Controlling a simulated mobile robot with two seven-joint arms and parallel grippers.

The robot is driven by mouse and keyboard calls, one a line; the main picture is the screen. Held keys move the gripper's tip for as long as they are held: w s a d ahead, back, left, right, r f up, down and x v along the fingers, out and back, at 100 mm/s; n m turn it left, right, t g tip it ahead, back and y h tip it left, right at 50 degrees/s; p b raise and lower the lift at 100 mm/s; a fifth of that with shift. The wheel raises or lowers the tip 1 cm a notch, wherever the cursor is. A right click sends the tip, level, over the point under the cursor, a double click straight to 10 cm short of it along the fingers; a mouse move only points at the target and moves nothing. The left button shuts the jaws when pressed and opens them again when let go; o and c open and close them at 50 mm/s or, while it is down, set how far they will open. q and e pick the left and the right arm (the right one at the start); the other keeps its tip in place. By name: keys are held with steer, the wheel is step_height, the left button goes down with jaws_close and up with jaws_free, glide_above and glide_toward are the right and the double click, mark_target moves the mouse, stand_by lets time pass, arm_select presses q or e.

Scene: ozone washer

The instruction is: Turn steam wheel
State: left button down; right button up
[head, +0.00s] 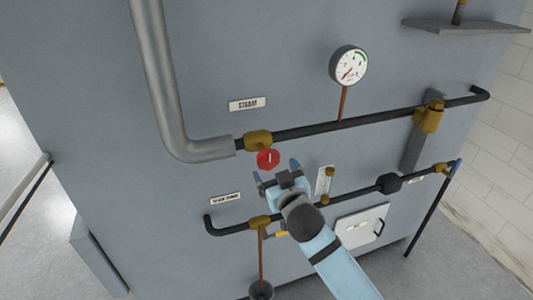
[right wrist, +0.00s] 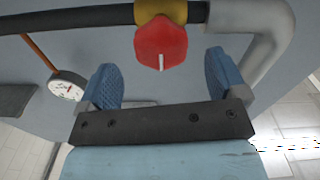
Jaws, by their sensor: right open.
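The steam wheel is a red knob (head: 268,159) with a white mark, mounted on a brass valve (head: 257,140) on the upper black pipe, below the STEAM label (head: 248,104). My right gripper (head: 276,172) is just below and right of the knob in the head view, its blue fingers spread. In the right wrist view the red knob (right wrist: 161,43) lies ahead, between and beyond the two open blue fingers (right wrist: 163,78). No contact with the knob shows. My left gripper is not in view.
A pressure gauge (head: 348,65) stands above the upper pipe. A thick grey pipe (head: 158,80) bends in from the left. A lower black pipe (head: 345,193) with brass valves runs beneath, near my right arm. A small shelf (head: 465,27) juts out at upper right.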

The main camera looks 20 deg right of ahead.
mark_target(270, 163)
steer(key=w+p, duration=0.1)
steer(key=w, duration=0.6)
steer(key=shift+a, duration=0.15)
steer(key=c, duration=0.9)
